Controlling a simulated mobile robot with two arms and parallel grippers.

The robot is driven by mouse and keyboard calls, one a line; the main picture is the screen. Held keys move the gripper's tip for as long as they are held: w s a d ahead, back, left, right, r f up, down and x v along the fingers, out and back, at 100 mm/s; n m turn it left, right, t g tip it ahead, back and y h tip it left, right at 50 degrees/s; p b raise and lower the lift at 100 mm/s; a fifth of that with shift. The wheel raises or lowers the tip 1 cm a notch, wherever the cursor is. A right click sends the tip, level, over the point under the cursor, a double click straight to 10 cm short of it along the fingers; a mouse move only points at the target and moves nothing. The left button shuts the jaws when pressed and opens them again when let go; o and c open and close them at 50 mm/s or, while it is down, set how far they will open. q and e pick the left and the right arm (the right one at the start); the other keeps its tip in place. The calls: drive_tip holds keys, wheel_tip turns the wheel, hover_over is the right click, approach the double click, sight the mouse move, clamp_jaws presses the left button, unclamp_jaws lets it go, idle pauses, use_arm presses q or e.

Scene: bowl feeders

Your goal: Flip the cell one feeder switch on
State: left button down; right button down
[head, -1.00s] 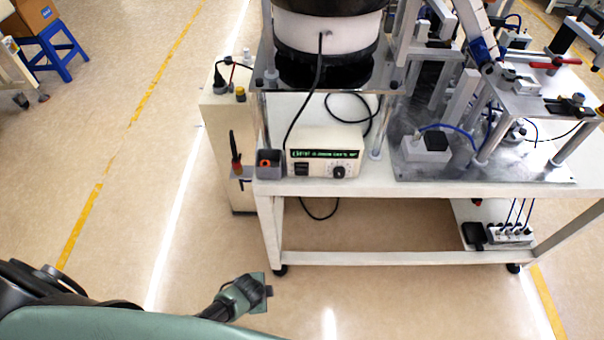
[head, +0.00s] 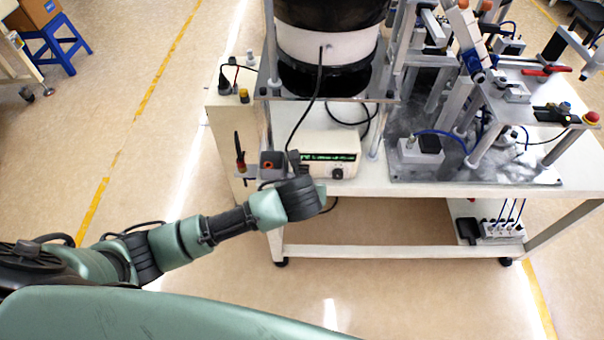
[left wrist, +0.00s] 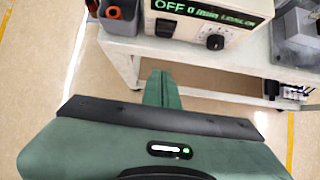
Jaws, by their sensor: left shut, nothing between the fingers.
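The feeder controller (head: 343,146) is a cream box on the table's front edge, below the bowl feeder (head: 322,44). In the left wrist view its front (left wrist: 192,26) carries a black rocker switch (left wrist: 164,28), a green display reading OFF and a dark knob (left wrist: 215,42). My left gripper (head: 321,194) is in front of the table edge, below the controller's left part, and hides that part in the head view. In the left wrist view its green fingers (left wrist: 161,90) are together, empty, pointing toward the table edge below the switch, apart from it. My right gripper is not in view.
A grey box with an orange ring (left wrist: 118,18) stands just left of the controller. The white table (head: 450,188) holds a metal assembly station (head: 475,172) on the right. A power strip (head: 503,230) lies on the lower shelf. The floor in front is clear.

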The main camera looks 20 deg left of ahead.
use_arm(q)
drive_tip(key=p, duration=0.2)
approach(302, 176)
drive_tip(key=x, duration=0.4)
idle(0.4)
drive_tip(key=shift+w+f, duration=0.1)
